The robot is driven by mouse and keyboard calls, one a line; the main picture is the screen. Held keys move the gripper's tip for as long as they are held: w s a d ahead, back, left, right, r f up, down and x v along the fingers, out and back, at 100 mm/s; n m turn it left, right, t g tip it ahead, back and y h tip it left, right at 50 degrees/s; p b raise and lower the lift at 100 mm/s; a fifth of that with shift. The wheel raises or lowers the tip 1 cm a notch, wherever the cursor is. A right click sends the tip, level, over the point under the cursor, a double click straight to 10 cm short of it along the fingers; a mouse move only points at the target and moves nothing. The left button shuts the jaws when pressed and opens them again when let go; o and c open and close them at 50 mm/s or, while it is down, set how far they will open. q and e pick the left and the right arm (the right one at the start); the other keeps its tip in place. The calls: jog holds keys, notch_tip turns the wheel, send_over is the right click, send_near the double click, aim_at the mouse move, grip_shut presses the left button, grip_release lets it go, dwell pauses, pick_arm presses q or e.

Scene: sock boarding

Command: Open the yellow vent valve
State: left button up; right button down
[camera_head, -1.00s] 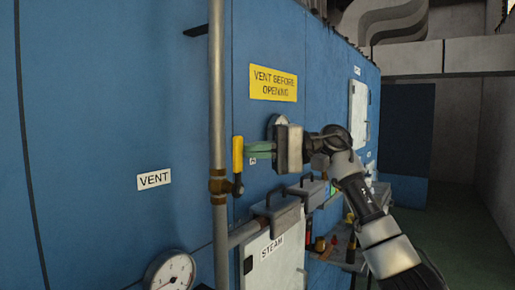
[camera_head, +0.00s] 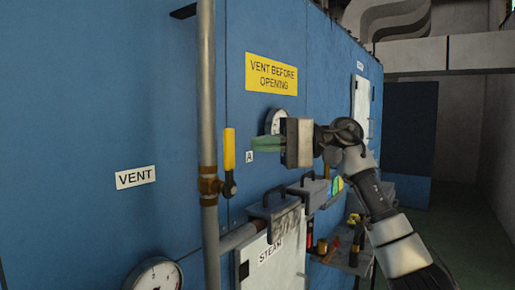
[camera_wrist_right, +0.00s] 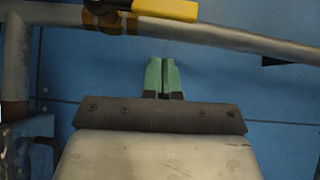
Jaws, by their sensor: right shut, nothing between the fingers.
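The yellow vent valve handle (camera_head: 229,150) stands upright, parallel to the vertical pipe, just right of the brass valve body (camera_head: 208,183). In the right wrist view the yellow handle (camera_wrist_right: 165,9) lies along the pipe at the top edge. My right gripper (camera_head: 256,145) is to the right of the handle, apart from it. Its green fingers are shut together with nothing between them, also seen in the right wrist view (camera_wrist_right: 164,78). My left gripper is not in view.
A grey pipe (camera_head: 207,90) runs up the blue wall. A VENT label (camera_head: 136,177) and a yellow sign (camera_head: 271,74) are on the wall. A gauge (camera_head: 155,275), a white STEAM door (camera_head: 272,262) and a shelf with small items (camera_head: 345,258) are below.

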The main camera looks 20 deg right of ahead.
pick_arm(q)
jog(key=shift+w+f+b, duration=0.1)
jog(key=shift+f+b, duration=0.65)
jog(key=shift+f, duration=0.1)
pick_arm(e)
jog(key=s+d, duration=0.1)
jog(key=d, duration=0.8)
jog(key=shift+s+d+r, duration=0.15)
jog(key=shift+s+d, duration=0.1)
jog(key=shift+s, duration=0.15)
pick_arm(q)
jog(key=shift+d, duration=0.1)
